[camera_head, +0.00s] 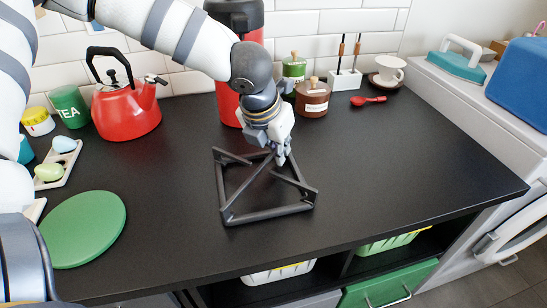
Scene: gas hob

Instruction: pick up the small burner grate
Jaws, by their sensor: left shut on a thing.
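The small burner grate (270,214) is a dark square frame with inward prongs, in the middle of the black countertop. My left gripper (281,158) comes down from above onto the back part of the grate and is shut on it. The fingers hide part of the back bar. I cannot tell whether the grate rests on the counter or is held slightly above it. My right gripper is not in view.
A red kettle (126,108), a green tea tin (70,106) and a tall red container (228,104) stand behind. A brown jar (312,98) and red spoon (367,100) are at back right. A green round board (84,229) lies left. The counter's right side is clear.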

